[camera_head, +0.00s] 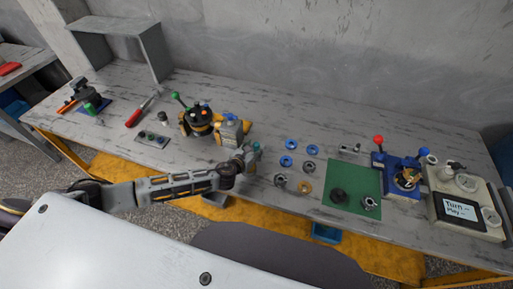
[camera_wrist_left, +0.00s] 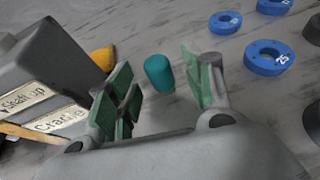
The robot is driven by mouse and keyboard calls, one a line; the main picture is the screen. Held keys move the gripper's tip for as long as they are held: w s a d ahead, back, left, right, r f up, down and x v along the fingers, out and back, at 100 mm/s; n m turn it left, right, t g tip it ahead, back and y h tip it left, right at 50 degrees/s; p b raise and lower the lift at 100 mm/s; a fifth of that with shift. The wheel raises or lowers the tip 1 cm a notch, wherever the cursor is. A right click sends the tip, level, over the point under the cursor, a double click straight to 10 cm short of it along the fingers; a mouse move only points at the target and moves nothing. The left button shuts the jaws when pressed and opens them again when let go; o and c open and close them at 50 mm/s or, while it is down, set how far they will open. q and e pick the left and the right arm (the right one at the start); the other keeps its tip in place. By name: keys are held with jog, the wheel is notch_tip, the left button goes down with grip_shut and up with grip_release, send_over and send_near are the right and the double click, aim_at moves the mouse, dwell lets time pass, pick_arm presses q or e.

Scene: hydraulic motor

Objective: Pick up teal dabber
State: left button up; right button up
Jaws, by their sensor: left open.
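The teal dabber (camera_wrist_left: 159,73) stands on the worktable, a small rounded cylinder. In the left wrist view it shows between and beyond the fingers of my left gripper (camera_wrist_left: 161,92). The gripper is open, with green pads on both sides, and a gap shows between the dabber and each pad. In the head view my left gripper (camera_head: 248,156) is low over the table, and the dabber (camera_head: 256,146) shows small at its tip. My right gripper is not in view.
A grey labelled block (camera_wrist_left: 50,75) stands close left of the gripper. Blue rings (camera_wrist_left: 266,57) lie to the right. A green mat (camera_head: 352,187) and a blue-based device (camera_head: 400,180) are farther right. The yellow and black motor (camera_head: 199,121) stands behind and left.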

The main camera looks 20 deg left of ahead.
aim_at(255, 147)
pick_arm(q)
jog(key=shift+x, duration=1.6)
jog(key=shift+a, duration=0.1)
jog(key=c, duration=1)
jog(key=shift+r, duration=0.15)
jog(key=shift+r+p, duration=0.6)
jog(key=shift+r, duration=4.3)
jog(key=shift+f, duration=0.15)
